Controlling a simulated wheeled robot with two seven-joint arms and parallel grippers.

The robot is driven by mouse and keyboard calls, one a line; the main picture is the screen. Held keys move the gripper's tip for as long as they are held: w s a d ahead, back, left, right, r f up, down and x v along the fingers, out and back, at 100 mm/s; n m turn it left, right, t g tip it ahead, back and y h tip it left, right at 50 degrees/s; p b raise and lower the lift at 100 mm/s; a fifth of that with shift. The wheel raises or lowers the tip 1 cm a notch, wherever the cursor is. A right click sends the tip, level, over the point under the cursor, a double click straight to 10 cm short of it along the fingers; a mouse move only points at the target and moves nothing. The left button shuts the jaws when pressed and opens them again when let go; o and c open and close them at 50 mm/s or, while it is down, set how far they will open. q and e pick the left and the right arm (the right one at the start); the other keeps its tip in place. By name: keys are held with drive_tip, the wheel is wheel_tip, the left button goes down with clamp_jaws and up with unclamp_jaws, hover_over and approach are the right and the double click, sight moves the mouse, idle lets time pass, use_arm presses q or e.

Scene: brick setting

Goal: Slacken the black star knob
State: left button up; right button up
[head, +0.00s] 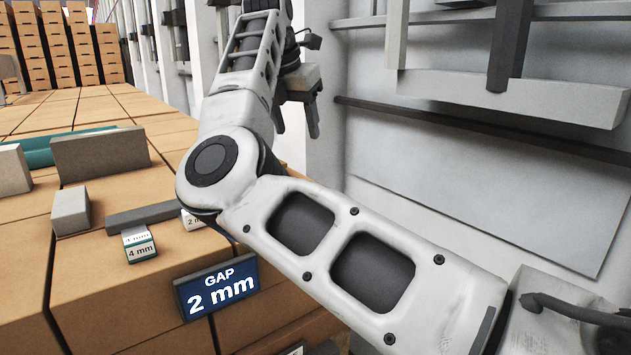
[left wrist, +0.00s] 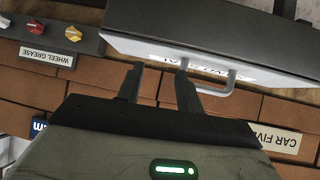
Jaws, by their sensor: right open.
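I cannot make out a black star knob in either view. My right gripper (head: 297,122) hangs open and empty beside the grey wall, at the upper middle of the head view; its arm crosses in front of the bricks. My left gripper (left wrist: 158,75) shows only in the left wrist view, with its two dark fingers apart and nothing seen between them. The right-hand finger is close to a grey bar handle (left wrist: 232,85) on a dark-edged panel (left wrist: 200,22); I cannot tell whether they touch.
Brick stacks (head: 85,45) stand at the back left.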

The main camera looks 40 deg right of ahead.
drive_tip(key=p+x, duration=0.1)
drive_tip(key=x, duration=1.3)
drive_tip(key=shift+d+f+p, duration=0.25)
drive_tip(key=shift+f+p, duration=0.05)
drive_tip(key=shift+p, duration=0.1)
use_arm(q)
drive_tip(key=shift+s+a+r, duration=0.1)
drive_tip(key=shift+a+r, duration=0.05)
drive_tip(key=shift+r, duration=0.25)
use_arm(e)
drive_tip(key=c, duration=1)
drive_tip(key=shift+o, duration=0.2)
drive_tip(key=shift+f+n+b, duration=0.15)
drive_tip(key=shift+n+b, duration=0.35)
drive_tip(key=shift+b, duration=0.15)
drive_tip(key=shift+n+t+b, duration=0.3)
drive_tip(key=shift+n+t, duration=0.1)
drive_tip(key=shift+n, duration=0.4)
drive_tip(key=shift+n+b, duration=0.3)
use_arm(q)
drive_tip(key=shift+d+f, duration=0.2)
drive_tip(key=shift+f, duration=0.25)
use_arm(e)
drive_tip(key=shift+r, duration=0.2)
